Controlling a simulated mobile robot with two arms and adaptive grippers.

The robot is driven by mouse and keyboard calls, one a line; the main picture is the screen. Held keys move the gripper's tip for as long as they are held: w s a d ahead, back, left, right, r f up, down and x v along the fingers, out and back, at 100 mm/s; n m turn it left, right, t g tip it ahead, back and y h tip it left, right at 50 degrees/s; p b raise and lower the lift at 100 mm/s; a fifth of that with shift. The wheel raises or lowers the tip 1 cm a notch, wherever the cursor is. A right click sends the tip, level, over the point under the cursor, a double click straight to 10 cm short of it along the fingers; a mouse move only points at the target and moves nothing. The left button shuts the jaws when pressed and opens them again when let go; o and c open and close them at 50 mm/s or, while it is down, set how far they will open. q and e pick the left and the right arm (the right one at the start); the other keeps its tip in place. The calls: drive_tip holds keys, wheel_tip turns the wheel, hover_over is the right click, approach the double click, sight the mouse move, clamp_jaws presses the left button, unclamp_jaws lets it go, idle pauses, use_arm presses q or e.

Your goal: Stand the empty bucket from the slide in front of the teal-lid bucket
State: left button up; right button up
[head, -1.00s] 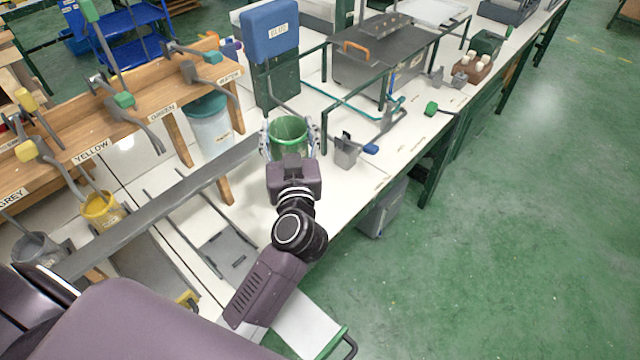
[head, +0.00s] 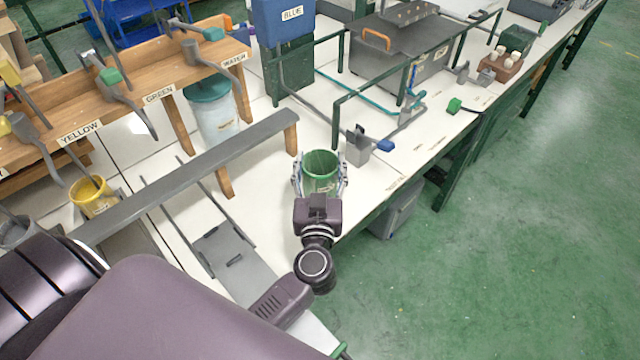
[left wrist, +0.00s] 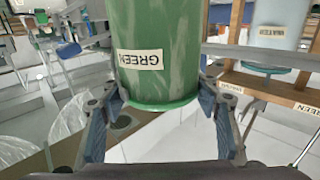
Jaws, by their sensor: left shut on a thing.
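A green bucket (head: 320,168) is upright between the fingers of my left gripper (head: 320,182), which is shut on it. Its inside looks empty. In the left wrist view the green bucket (left wrist: 155,45) appears upside down, with a GREEN label, between both fingers (left wrist: 165,125). I cannot tell whether its base touches the white table. The teal-lid bucket (head: 215,118), pale and translucent, stands behind and left of it, beyond a long grey sloping slide (head: 190,175). It also shows in the left wrist view (left wrist: 280,20). My right gripper is not in view.
The table's front edge is close on the right. White table lies bare around the slide's end.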

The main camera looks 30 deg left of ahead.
sight(321, 167)
use_arm(q)
drive_tip(key=shift+f, duration=0.35)
wheel_tip(321, 167, down, 4)
drive_tip(key=shift+f+b, duration=0.1)
drive_tip(key=shift+b, duration=0.75)
drive_tip(key=shift+f, duration=0.1)
drive_tip(key=shift+f, duration=0.1)
drive_tip(key=o, duration=2)
drive_tip(key=v, duration=1.2)
drive_tip(key=shift+b, duration=0.4)
